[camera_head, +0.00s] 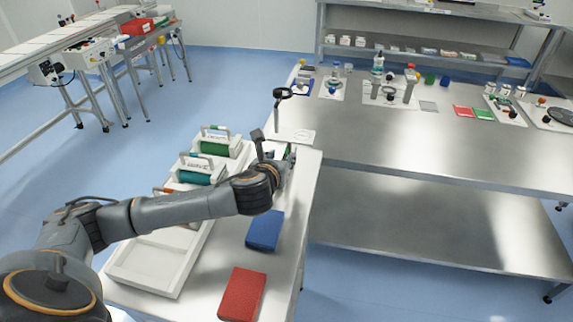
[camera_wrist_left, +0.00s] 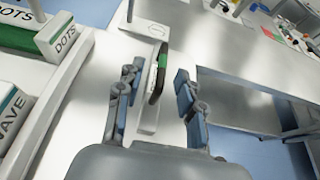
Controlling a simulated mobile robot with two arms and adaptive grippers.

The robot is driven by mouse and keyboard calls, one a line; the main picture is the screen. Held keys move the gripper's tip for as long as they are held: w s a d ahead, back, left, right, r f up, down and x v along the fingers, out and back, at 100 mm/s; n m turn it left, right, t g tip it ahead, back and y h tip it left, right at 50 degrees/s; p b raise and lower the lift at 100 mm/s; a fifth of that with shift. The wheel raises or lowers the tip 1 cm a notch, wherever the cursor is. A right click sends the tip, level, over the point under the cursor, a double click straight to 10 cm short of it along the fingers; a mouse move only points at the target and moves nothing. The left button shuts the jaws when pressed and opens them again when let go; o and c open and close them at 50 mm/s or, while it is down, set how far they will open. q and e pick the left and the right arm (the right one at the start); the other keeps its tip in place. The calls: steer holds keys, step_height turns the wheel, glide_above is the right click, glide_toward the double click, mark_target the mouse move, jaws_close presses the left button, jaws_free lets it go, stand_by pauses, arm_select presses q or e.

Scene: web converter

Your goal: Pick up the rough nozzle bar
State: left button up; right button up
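A bar with a black handle and a green part (camera_wrist_left: 163,58) lies on the white side table, between the fingers of my left gripper (camera_wrist_left: 158,98) in the left wrist view. I cannot read its label, so I cannot tell for sure that it is the rough nozzle bar. The fingers stand apart on both sides of it with visible gaps. In the head view my left gripper (camera_head: 277,158) is at the far right part of this table and hides most of that bar. My right gripper is not in view.
A blue block (camera_head: 264,231) and a red block (camera_head: 242,294) lie nearer. A steel bench (camera_head: 430,150) stands right.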

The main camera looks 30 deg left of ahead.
mark_target(286, 153)
arm_select(q)
steer(key=shift+w+a+f, duration=0.1)
steer(key=shift+w, duration=0.1)
steer(key=x, duration=0.4)
steer(key=shift+w+f+p, duration=0.1)
steer(key=shift+w+p, duration=0.25)
steer(key=shift+p, duration=0.05)
steer(key=shift+w, duration=0.15)
steer(key=shift+c, duration=0.9)
jaws_close()
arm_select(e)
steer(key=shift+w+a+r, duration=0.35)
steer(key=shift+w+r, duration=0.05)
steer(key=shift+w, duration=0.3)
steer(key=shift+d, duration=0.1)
